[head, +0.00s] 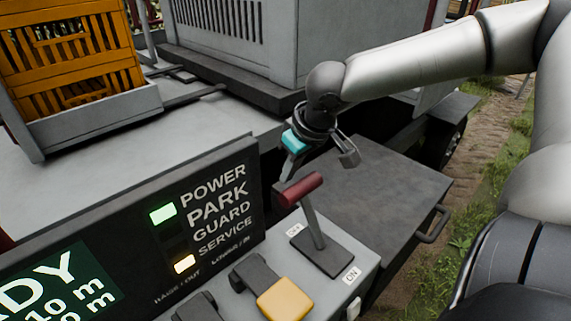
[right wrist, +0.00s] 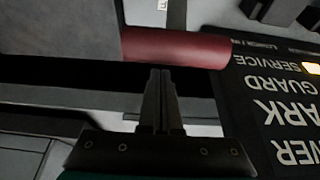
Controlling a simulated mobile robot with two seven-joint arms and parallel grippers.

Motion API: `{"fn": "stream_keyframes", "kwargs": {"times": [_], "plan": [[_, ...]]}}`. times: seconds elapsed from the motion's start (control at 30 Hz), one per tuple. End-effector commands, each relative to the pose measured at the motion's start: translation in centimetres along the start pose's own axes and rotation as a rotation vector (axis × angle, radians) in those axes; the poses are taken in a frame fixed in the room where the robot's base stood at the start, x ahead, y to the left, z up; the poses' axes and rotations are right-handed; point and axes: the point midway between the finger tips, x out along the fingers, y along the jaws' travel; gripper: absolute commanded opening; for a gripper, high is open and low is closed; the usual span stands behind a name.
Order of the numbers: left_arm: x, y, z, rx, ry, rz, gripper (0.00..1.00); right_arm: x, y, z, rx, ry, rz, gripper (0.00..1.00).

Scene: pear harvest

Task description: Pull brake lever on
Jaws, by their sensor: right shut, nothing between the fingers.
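The brake lever has a red cylindrical handle (head: 298,190) on a grey stem (head: 313,226). The stem rises from a dark base plate (head: 322,254) on the console and leans toward the far left. A white label (head: 351,275) at the near end of the plate reads ON; another small label sits by its far end. My right gripper (head: 287,172) is shut and empty, just beyond the handle. In the right wrist view its fingertips (right wrist: 161,75) are at the edge of the red handle (right wrist: 175,47); I cannot tell whether they touch. My left gripper is out of view.
A yellow-topped control (head: 285,299) stands near the lever. A black panel (head: 215,225) reads POWER, PARK, GUARD, SERVICE, with a green light (head: 163,214) and an amber light (head: 184,264) lit. A grey box (head: 375,190) with a side handle lies beyond the lever. An orange crate (head: 70,50) stands at far left.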

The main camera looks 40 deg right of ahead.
Motion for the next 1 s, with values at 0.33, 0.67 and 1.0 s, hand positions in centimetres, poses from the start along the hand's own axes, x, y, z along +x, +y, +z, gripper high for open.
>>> {"fn": "stream_keyframes", "kwargs": {"times": [0.33, 0.67, 1.0], "plan": [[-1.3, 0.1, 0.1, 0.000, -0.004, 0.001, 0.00, -1.4, 0.0, 1.6, 0.000, 0.000, 0.001, 0.00], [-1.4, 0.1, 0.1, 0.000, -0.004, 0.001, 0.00, -1.4, 0.0, 1.8, -0.001, 0.000, 0.001, 0.00], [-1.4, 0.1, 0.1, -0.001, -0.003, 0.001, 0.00, -1.5, 0.0, 1.6, 0.001, 0.011, 0.000, 0.00]]}}
